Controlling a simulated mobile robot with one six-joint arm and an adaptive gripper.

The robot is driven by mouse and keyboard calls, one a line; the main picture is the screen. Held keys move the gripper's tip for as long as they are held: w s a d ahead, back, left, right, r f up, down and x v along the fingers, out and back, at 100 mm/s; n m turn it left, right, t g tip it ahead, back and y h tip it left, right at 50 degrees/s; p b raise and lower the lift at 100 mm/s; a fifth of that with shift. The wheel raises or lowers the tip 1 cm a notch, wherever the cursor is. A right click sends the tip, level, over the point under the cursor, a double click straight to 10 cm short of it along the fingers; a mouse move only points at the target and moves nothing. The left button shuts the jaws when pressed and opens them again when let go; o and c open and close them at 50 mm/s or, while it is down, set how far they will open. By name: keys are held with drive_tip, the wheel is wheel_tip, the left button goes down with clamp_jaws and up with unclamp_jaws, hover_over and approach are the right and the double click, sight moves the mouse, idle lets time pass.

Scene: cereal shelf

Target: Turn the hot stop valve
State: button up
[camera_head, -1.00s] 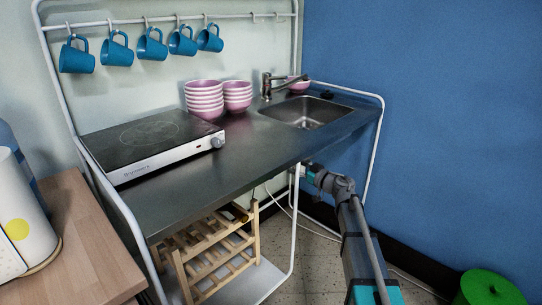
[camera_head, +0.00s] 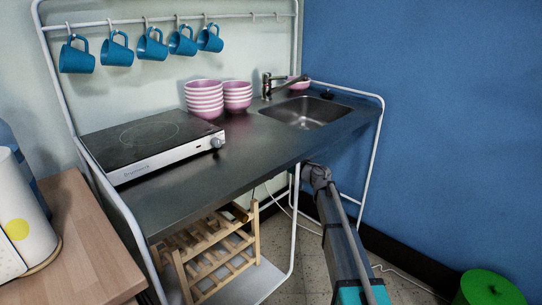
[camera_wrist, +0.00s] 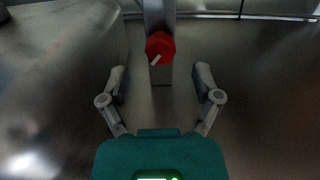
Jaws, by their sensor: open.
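A red valve knob (camera_wrist: 160,47) with a white mark shows in the wrist view, at the top centre on a grey vertical fitting; I take it to be the hot stop valve. My gripper (camera_wrist: 160,74) is open, with one finger on each side below the knob in the picture. Nothing is between the fingers, and they appear apart from the knob. In the head view my arm reaches under the sink counter; the gripper and the valve are hidden there.
The metal counter (camera_head: 225,172) with its sink (camera_head: 306,112) is above my arm. A white frame leg (camera_head: 296,225) stands just left of the arm. A wooden rack (camera_head: 215,258) is farther left under the counter. A green lid (camera_head: 491,288) is at the lower right.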

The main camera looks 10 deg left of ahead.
drive_tip(key=shift+x, duration=2.45)
drive_tip(key=shift+c, duration=0.2)
clamp_jaws()
